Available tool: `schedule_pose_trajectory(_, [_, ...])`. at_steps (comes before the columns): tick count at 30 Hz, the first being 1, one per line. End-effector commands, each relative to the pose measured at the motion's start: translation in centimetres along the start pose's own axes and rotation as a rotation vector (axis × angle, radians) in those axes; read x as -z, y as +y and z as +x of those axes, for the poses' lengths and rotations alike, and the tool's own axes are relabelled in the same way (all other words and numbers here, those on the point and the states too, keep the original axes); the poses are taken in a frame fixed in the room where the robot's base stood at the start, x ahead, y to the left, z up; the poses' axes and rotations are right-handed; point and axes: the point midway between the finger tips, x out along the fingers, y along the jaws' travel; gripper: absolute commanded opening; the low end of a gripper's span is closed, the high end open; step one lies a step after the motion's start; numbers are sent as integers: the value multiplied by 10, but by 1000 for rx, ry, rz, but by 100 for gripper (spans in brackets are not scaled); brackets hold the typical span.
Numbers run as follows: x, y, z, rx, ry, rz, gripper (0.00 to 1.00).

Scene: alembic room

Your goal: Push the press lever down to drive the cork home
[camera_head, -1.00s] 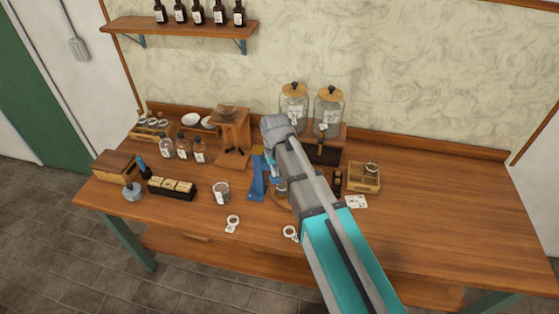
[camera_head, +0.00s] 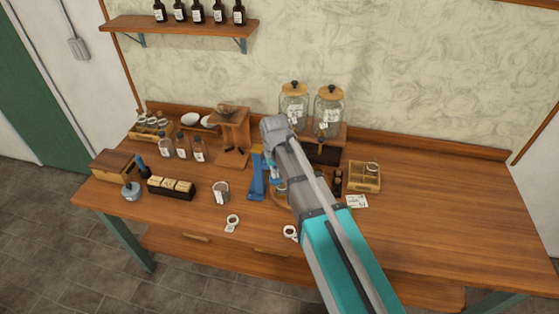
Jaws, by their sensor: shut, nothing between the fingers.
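A blue metal piece (camera_head: 257,188), which looks like the press, stands on the workbench left of my forearm. Its right side is partly covered by my arm. I cannot clearly make out the lever or the cork. My gripper (camera_head: 274,172) points down beside the right edge of the blue piece, below my grey wrist. It is mostly hidden by my arm, and what shows of it is shut and empty. I cannot tell whether it touches the blue piece.
A wooden stand (camera_head: 232,135) and brown bottles (camera_head: 183,147) are to the left. Two glass jars (camera_head: 328,113) stand behind my arm. The bench's right side is clear.

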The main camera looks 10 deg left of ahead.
Motion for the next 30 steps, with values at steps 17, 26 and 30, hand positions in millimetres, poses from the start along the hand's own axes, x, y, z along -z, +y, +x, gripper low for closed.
schedule_pose_trajectory(17, [0, 0, 4, 0, 1, 0, 0])
schedule_pose_trajectory(26, [0, 0, 10, 0, 1, 0, 0])
schedule_pose_trajectory(30, [0, 0, 10, 0, 1, 0, 0])
